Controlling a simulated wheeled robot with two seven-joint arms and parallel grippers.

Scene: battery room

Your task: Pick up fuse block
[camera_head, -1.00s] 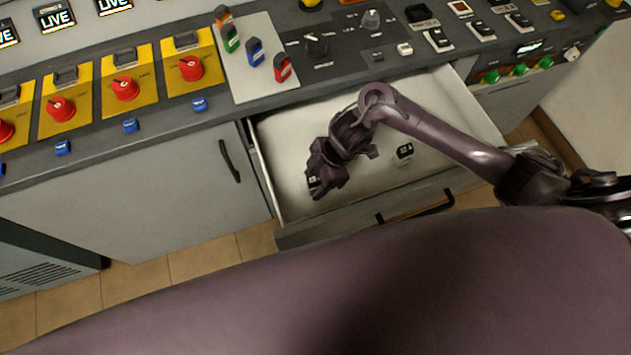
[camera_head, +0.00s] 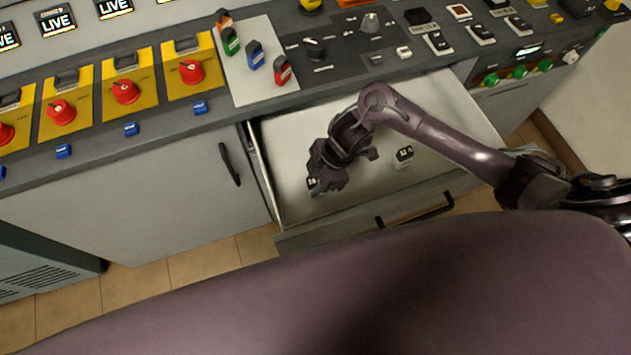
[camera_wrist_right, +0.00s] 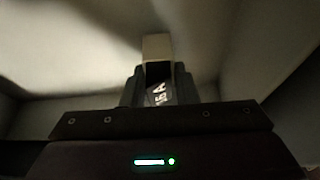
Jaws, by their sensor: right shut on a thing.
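The fuse block (camera_head: 313,187), pale with a dark label, is at the left front of the open drawer (camera_head: 290,133). My right gripper (camera_head: 322,184) is shut on it, and the fingers hide part of it. In the right wrist view the block (camera_wrist_right: 157,47) stands between the two fingers of my right gripper (camera_wrist_right: 158,92), with white characters on its dark label. I cannot tell whether it still touches the drawer floor. A second fuse block (camera_head: 404,153) sits apart, to the right in the drawer. My left gripper is not in view.
The drawer's front panel (camera_head: 340,222) and handle (camera_head: 415,212) lie on the near side. The control console (camera_head: 330,75) overhangs the drawer's back, with colored fuse holders (camera_head: 255,55) and red rotary switches (camera_head: 125,92). The drawer's middle and right are mostly clear.

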